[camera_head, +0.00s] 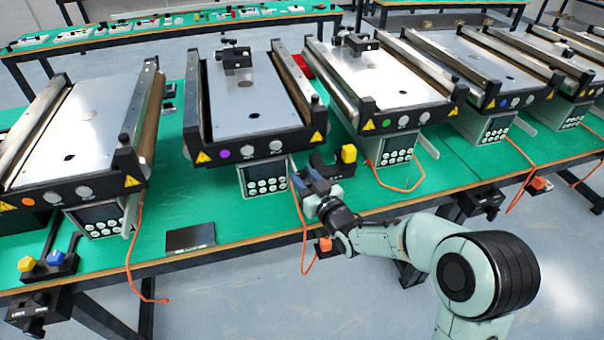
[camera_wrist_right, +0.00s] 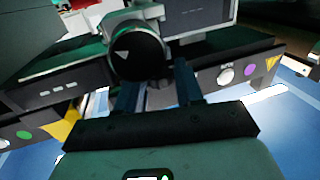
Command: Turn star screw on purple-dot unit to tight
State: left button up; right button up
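The purple-dot unit (camera_head: 250,105) is the second conveyor from the left in the head view, its purple dot (camera_head: 225,154) on the black front bar. In the right wrist view the purple dot (camera_wrist_right: 248,71) is at right. My right gripper (camera_head: 307,180) is low beside that unit's front right corner, by its keypad box. In the wrist view the fingers (camera_wrist_right: 157,80) are apart, with a greyish part visible between them; I cannot tell contact. A round black end with a white triangle (camera_wrist_right: 138,55) is just beyond. I cannot clearly identify the star screw. My left gripper is not in view.
A black holder with a yellow knob (camera_head: 349,154) stands just right of my right gripper. The green-dot unit (camera_head: 375,80) is to the right and the orange-dot unit (camera_head: 85,120) to the left. Orange cables hang over the table edge. A black plate (camera_head: 190,237) lies in front.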

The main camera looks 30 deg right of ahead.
jog(key=shift+w, duration=0.55)
grip_shut()
